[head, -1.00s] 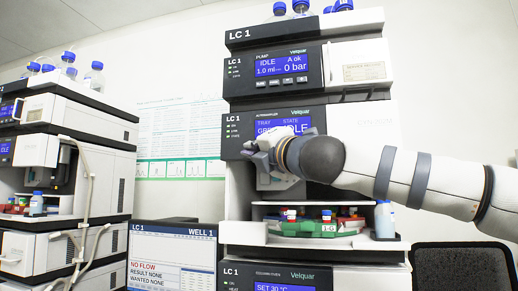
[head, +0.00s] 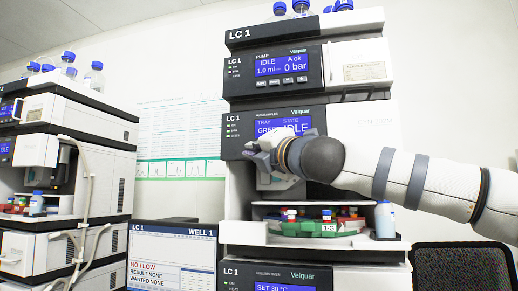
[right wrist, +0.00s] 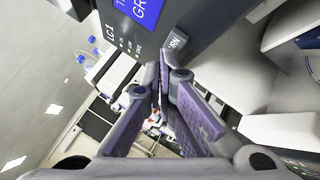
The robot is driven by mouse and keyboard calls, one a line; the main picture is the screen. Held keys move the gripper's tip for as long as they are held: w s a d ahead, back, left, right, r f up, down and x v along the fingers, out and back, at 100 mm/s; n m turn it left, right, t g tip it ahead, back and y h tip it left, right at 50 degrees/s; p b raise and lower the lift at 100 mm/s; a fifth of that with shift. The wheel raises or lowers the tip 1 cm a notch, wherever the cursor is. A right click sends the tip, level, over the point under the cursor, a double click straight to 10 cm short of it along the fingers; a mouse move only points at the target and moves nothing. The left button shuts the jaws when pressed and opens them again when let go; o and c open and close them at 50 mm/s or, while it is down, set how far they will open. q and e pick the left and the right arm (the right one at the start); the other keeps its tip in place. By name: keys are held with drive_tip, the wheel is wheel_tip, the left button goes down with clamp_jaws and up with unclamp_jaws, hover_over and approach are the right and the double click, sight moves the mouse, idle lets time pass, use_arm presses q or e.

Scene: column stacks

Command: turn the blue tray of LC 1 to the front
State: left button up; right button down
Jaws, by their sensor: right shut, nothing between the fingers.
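The autosampler of LC 1 (head: 232,180) stands open in the middle of the right-hand stack. A green tray section (head: 300,228) marked 1-G faces the front, with red- and blue-capped vials (head: 326,214) on it. I cannot make out a blue tray. My right gripper (head: 262,158) is shut and empty in front of the autosampler, just below the display. In the right wrist view its purple-padded fingers (right wrist: 160,72) point towards a panel label (right wrist: 176,42) ending in URN; contact cannot be told. My left gripper is out of view.
A bottle with a blue cap (head: 385,220) stands on the ledge right of the tray, below my right arm. A monitor (head: 172,258) stands left of the stack. Another instrument stack (head: 70,140) is at the left. A black chair (head: 460,268) is at lower right.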

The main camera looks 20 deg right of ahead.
drive_tip(key=shift+w+d, duration=0.2)
drive_tip(key=shift+w, duration=0.1)
idle(0.5)
idle(0.4)
drive_tip(key=shift+s+a, duration=0.45)
drive_tip(key=shift+s, duration=0.25)
drive_tip(key=shift+s+a, duration=0.7)
drive_tip(key=shift+s, duration=0.35)
drive_tip(key=shift+s+a, duration=0.7)
drive_tip(key=shift+s, duration=0.3)
